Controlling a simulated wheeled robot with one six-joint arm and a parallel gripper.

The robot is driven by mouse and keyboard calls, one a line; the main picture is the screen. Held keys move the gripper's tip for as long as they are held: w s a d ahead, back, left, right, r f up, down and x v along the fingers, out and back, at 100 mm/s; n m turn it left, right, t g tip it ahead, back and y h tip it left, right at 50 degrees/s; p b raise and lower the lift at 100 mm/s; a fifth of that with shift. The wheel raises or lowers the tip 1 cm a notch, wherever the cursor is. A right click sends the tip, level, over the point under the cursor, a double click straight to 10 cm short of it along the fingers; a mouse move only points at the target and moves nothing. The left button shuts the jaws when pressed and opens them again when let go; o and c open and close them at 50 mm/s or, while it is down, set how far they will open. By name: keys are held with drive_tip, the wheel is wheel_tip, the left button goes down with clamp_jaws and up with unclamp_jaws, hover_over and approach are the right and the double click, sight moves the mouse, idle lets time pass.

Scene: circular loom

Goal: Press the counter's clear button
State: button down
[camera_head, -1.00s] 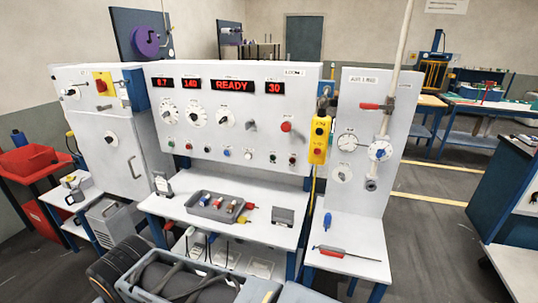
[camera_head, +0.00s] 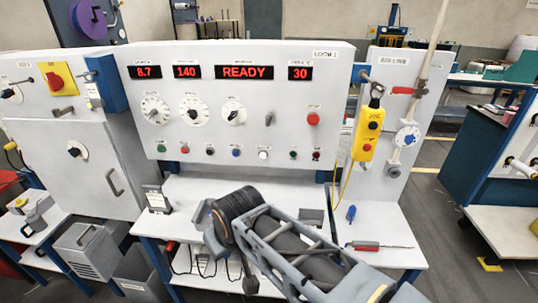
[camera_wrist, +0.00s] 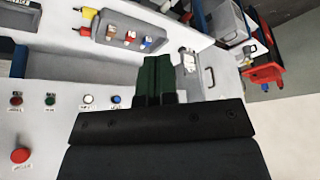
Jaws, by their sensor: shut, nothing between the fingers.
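The white loom panel (camera_head: 245,95) faces me in the head view, with red displays reading 8.7, 140, READY and 30. Below them runs a row of small buttons, including a blue one (camera_head: 236,153) and a white one (camera_head: 263,154). Their labels are too small to read, so I cannot tell which is the clear button. The wrist view shows the row upside down, with the blue button (camera_wrist: 116,99) and white button (camera_wrist: 88,99) left of my gripper. My gripper (camera_wrist: 159,62) is shut and empty, apart from these buttons. It hides part of the view behind it.
A small grey device (camera_head: 155,199) stands on the white table's left end. A yellow pendant (camera_head: 367,135) hangs at the panel's right. A red-handled tool (camera_head: 364,245) lies on the right shelf. The parts tray (camera_wrist: 128,38) shows in the wrist view.

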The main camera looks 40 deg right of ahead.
sight(263, 155)
drive_tip(key=w+d+f+n+t+b, duration=0.2)
drive_tip(key=w+d+n+t+b, duration=0.3)
drive_tip(key=w+d, duration=0.5)
drive_tip(key=w+d+f+n+t+b, duration=0.3)
drive_tip(key=w+d+n+t+b, duration=0.2)
drive_tip(key=w+d, duration=0.5)
drive_tip(key=shift+w+d+f+t+y+b, duration=0.15)
drive_tip(key=shift+w+d+t+y+b, duration=0.2)
drive_tip(key=shift+d+t+b, duration=0.75)
drive_tip(key=shift+w+d+p, duration=0.1)
drive_tip(key=shift+d+p, duration=0.25)
drive_tip(key=shift+d, duration=0.15)
drive_tip(key=shift+w+d+p, duration=1.2)
drive_tip(key=shift+w+d, duration=1.85)
drive_tip(key=shift+w, duration=0.05)
drive_tip(key=shift+w+d, duration=0.25)
drive_tip(key=shift+w, duration=0.05)
